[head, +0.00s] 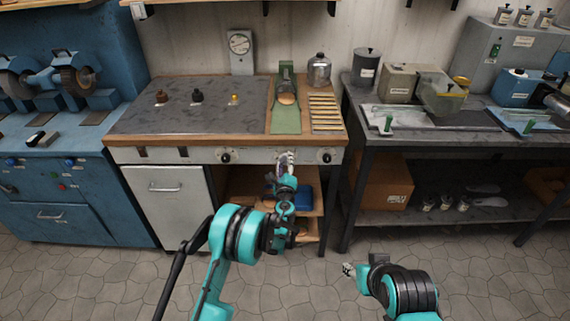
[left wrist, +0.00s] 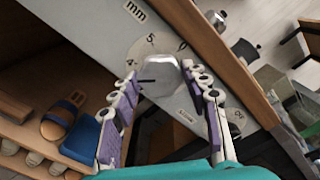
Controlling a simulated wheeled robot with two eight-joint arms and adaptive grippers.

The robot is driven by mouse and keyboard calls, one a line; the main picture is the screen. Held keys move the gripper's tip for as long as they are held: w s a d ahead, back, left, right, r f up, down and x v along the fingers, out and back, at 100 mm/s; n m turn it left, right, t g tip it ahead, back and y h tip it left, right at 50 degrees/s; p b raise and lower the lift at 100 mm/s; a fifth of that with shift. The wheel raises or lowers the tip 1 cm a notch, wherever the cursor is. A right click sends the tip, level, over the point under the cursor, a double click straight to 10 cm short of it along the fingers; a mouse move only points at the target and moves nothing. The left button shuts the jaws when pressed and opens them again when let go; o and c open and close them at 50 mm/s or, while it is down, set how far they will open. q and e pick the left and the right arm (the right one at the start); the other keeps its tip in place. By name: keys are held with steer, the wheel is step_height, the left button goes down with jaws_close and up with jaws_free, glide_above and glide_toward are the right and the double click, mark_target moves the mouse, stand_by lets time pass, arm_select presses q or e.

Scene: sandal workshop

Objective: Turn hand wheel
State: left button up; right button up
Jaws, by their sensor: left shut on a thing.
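The hand wheel (left wrist: 160,74) is a grey, faceted knob with a dark pointer line, on a pale dial plate (left wrist: 131,36) marked "mm" and with numbers. It sits on the front panel (head: 195,156) of the wooden workbench. My left gripper (head: 286,158) is at this panel, and in the left wrist view its two fingers (left wrist: 158,92) are closed on opposite sides of the wheel. In the head view the gripper hides the wheel. My right gripper (head: 348,270) hangs low over the floor at the right, away from the panel; its finger opening is unclear.
Dark round knobs flank my left gripper on the panel, one at left (head: 225,157) and one at right (head: 325,157). Below is an open shelf with a blue box (head: 305,197); a sandal (left wrist: 59,117) shows there. A cabinet (head: 168,210) stands left, a dark table (head: 420,151) right.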

arm_select(q)
steer(key=shift+m, duration=1.2)
steer(key=shift+d, duration=0.1)
steer(key=o, duration=1.1)
steer(key=shift+o, duration=0.2)
steer(key=s, duration=1.2)
